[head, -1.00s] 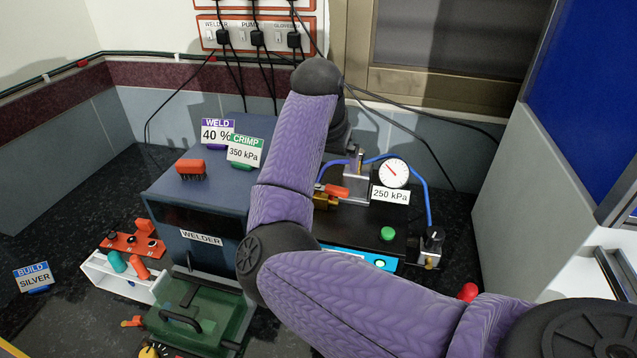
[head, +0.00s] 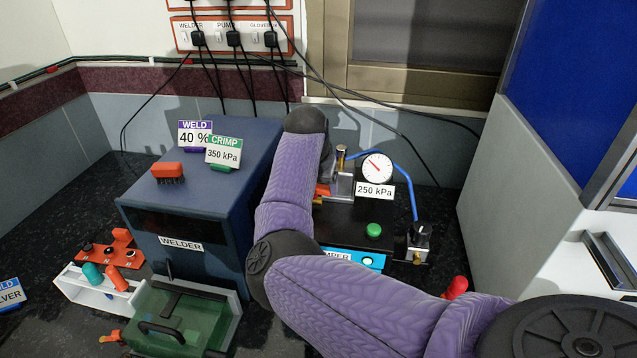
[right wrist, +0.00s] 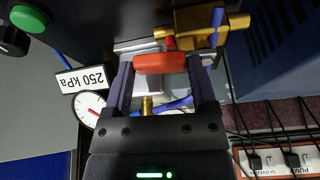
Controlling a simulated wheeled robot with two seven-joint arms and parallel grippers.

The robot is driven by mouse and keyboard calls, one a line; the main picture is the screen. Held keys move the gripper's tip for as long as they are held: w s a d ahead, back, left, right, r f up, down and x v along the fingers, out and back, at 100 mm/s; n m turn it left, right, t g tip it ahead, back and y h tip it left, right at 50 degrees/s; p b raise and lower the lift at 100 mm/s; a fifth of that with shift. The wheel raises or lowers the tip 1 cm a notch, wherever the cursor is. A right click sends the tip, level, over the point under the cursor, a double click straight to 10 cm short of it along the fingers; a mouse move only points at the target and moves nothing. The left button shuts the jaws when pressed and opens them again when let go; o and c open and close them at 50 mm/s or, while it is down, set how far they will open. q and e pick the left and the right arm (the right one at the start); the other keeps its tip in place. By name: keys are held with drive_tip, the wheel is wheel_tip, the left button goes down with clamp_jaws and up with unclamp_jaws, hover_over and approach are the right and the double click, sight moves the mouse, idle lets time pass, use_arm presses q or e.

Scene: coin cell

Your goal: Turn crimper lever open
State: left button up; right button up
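The crimper (head: 345,225) is a black box with a round gauge, green button and metal press, right of the blue welder. Its orange-red lever handle (right wrist: 160,63) shows in the right wrist view, beside a brass block (right wrist: 205,25). In the head view only a bit of the handle (head: 322,189) shows past my arm. My right gripper (right wrist: 160,68) has its fingers wide apart, one at each end of the handle. Whether they touch it is unclear. In the head view my right arm hides these fingers. My left gripper is not in view.
The welder (head: 205,195) stands close on the left, with a red brush and sign cards on top. A pressure regulator (head: 420,240) and blue hose are at the crimper's right. The gauge (head: 377,167) is labelled 250 kPa.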

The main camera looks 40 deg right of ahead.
drive_tip(key=c, duration=0.6)
drive_tip(key=shift+o, duration=0.2)
drive_tip(key=p, duration=0.1)
drive_tip(key=n+p, duration=0.1)
drive_tip(key=shift+d+r+p, duration=0.2)
drive_tip(key=shift+r+p, duration=0.1)
drive_tip(key=shift+p, duration=0.05)
drive_tip(key=shift+w+d+f, duration=0.1)
drive_tip(key=shift+f, duration=0.05)
drive_tip(key=shift+f+n, duration=0.15)
drive_tip(key=shift+n, duration=0.15)
drive_tip(key=o, duration=1.2)
drive_tip(key=shift+c, duration=0.2)
drive_tip(key=p+v, duration=0.2)
drive_tip(key=v, duration=0.7)
drive_tip(key=shift+s+r, duration=0.25)
drive_tip(key=shift+r, duration=0.15)
